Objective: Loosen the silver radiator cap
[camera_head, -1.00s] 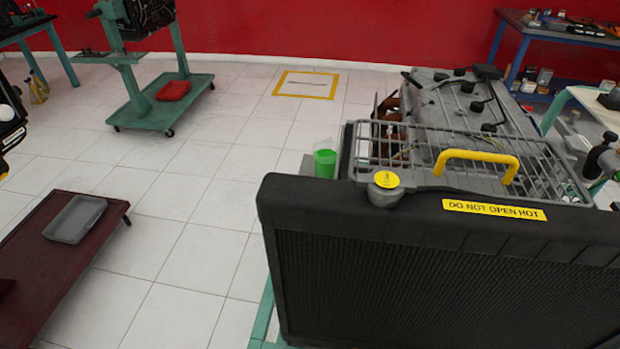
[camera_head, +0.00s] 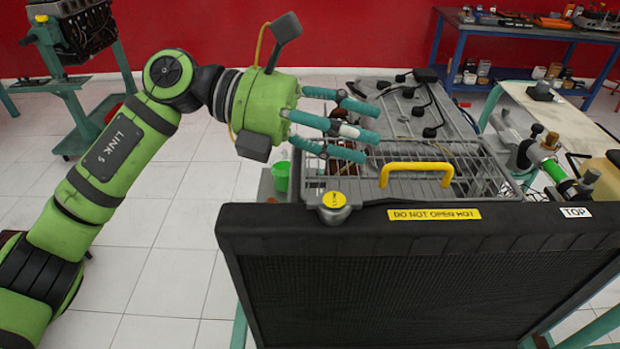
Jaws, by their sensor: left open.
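The silver radiator cap (camera_head: 334,208), with a yellow label on top, sits at the top left corner of the black radiator (camera_head: 400,270). A yellow strip (camera_head: 434,214) reading DO NOT OPEN HOT lies on the radiator's top edge to its right. My left gripper (camera_head: 372,134) is open and empty, its teal fingers spread and pointing right. In the picture it is above the cap, over the grey wire guard, and apart from the cap.
The grey wire guard (camera_head: 470,165) with a yellow handle (camera_head: 416,168) stands behind the radiator, in front of the engine. A green cup (camera_head: 281,176) is left of the guard. A blue bench (camera_head: 510,32) with tools stands at the back right. Tiled floor at left is free.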

